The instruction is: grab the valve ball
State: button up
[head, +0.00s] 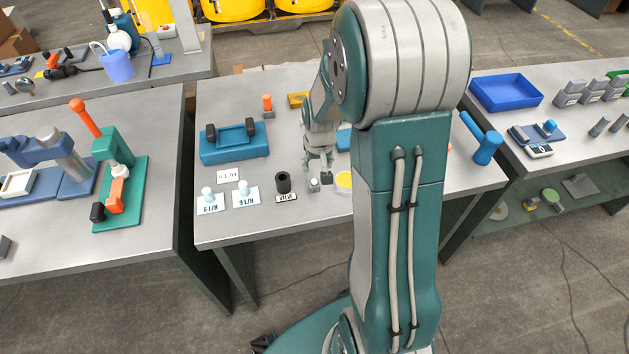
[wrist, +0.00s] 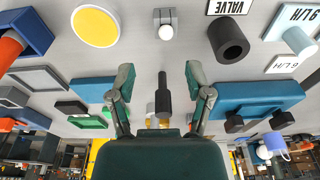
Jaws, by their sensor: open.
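A small white ball, which looks like the valve ball (wrist: 165,32), sits on a small grey block at the top middle of the wrist view. In the head view it shows as a tiny pale shape (head: 314,183) on the middle table. My gripper (head: 318,163) hangs just behind it over the table. In the wrist view my gripper's two fingers (wrist: 160,75) are wide apart and the ball is beyond their tips, touching neither. A dark stepped pin (wrist: 163,95) shows between the fingers; nothing is seen gripped.
A black hollow cylinder (head: 283,183) stands left of the ball by a VALVE label (head: 286,197). A yellow-topped disc (head: 344,180) lies to the right. A blue block fixture (head: 233,145) is at the back left. White labelled plates (head: 245,197) with pale knobs lie farther left.

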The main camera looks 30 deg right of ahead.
aim_at(313, 180)
jog(key=shift+f, duration=0.4)
jog(key=f, duration=0.1)
jog(key=a+f, duration=0.1)
jog(key=f, duration=0.2)
jog(key=shift+w+a+f, duration=0.1)
jog(key=shift+a, duration=0.25)
jog(key=shift+w+f, duration=0.1)
jog(key=shift+f, duration=0.25)
jog(key=shift+d+f, duration=0.1)
jog(key=shift+d, duration=0.6)
jog(key=c, duration=0.6)
jog(key=shift+a, duration=0.2)
jog(key=shift+c, duration=1.2)
jog(key=shift+a, duration=0.2)
